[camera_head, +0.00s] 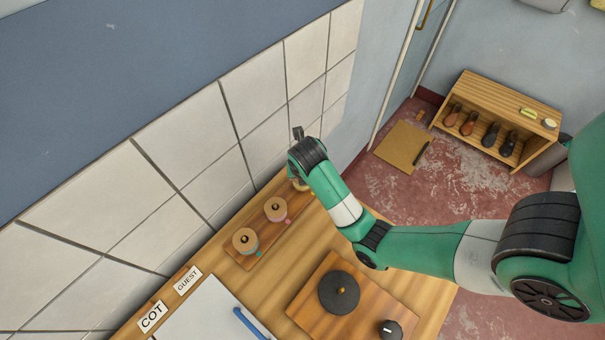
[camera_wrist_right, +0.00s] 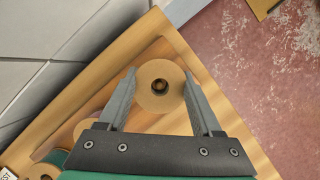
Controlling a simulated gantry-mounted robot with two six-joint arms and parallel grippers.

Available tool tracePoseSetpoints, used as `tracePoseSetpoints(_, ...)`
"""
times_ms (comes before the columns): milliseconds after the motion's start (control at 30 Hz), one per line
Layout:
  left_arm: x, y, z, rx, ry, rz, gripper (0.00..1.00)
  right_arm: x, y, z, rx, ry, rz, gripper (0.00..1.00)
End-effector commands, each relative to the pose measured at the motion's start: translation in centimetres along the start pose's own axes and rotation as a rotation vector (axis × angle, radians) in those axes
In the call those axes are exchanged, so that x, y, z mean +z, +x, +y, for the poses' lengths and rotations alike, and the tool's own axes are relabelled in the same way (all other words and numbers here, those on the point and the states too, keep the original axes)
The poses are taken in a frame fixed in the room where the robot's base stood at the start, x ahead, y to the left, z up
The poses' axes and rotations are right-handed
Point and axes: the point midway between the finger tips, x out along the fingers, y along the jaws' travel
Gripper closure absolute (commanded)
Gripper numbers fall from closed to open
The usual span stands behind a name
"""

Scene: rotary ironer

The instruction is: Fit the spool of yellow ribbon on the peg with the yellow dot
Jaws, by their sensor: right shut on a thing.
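A spool with a tan round top (camera_wrist_right: 160,86) sits between the fingers of my right gripper (camera_wrist_right: 160,98) in the wrist view. A dark knob or peg tip shows in its centre hole. In the head view a bit of its yellowish edge (camera_head: 301,187) shows beside my right gripper (camera_head: 298,178), which is over the far end of the wooden peg board (camera_head: 256,256). The ribbon and the yellow dot are hidden from above, and I cannot tell whether the spool rests on the board. My left gripper is out of view.
A spool with pink ribbon (camera_head: 275,210) and one with teal ribbon (camera_head: 245,241) stand on the same board, nearer than my gripper. The tiled wall (camera_head: 180,190) runs close along the left. A dark disc (camera_head: 339,292) on a wooden block lies to the right.

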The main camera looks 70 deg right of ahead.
Motion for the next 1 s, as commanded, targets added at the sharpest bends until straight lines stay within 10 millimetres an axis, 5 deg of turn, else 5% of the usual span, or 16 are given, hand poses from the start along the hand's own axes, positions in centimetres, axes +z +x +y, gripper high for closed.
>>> tracePoseSetpoints(167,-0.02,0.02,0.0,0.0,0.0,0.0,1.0,0.02,-0.03,0.0,0.0,0.0,0.0,0.97)
tracePoseSetpoints(200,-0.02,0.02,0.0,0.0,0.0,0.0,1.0,0.02,-0.03,0.0,0.0,0.0,0.0,0.27)
tracePoseSetpoints(333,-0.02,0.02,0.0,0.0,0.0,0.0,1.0,0.02,-0.03,0.0,0.0,0.0,0.0,0.03)
tracePoseSetpoints(1000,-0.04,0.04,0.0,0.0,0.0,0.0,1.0,0.02,-0.05,0.0,0.0,0.0,0.0,0.0)
